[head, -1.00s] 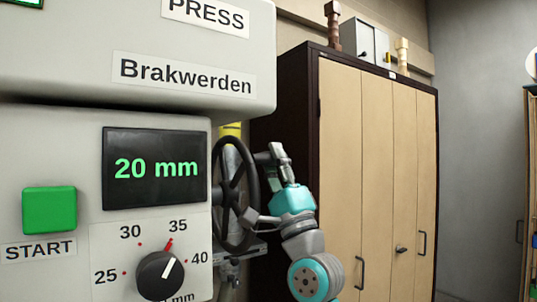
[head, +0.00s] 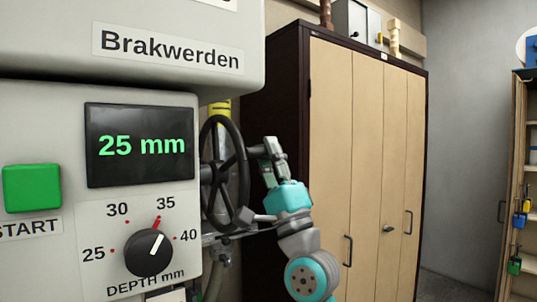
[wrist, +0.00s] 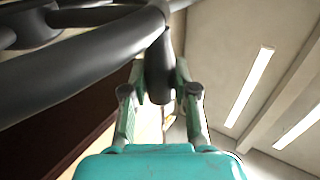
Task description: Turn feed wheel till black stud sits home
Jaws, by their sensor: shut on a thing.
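The black feed wheel (head: 242,178) stands upright at the right side of the grey press, seen nearly edge-on in the head view. Its thick dark rim (wrist: 85,62) crosses the upper left of the wrist view. My gripper (head: 270,150) is at the wheel's right, shut on the wheel's dark handle. In the wrist view my gripper's fingers (wrist: 160,95) stand on either side of that handle (wrist: 159,80). The press display (head: 140,145) reads 25 mm. I cannot make out a black stud in either view.
The black depth knob (head: 148,253) points between 35 and 40, with a red mark near 35. A green START button (head: 32,187) is at the left. A tall wooden cabinet (head: 365,150) stands close behind my arm. Shelves (head: 530,180) show at the far right.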

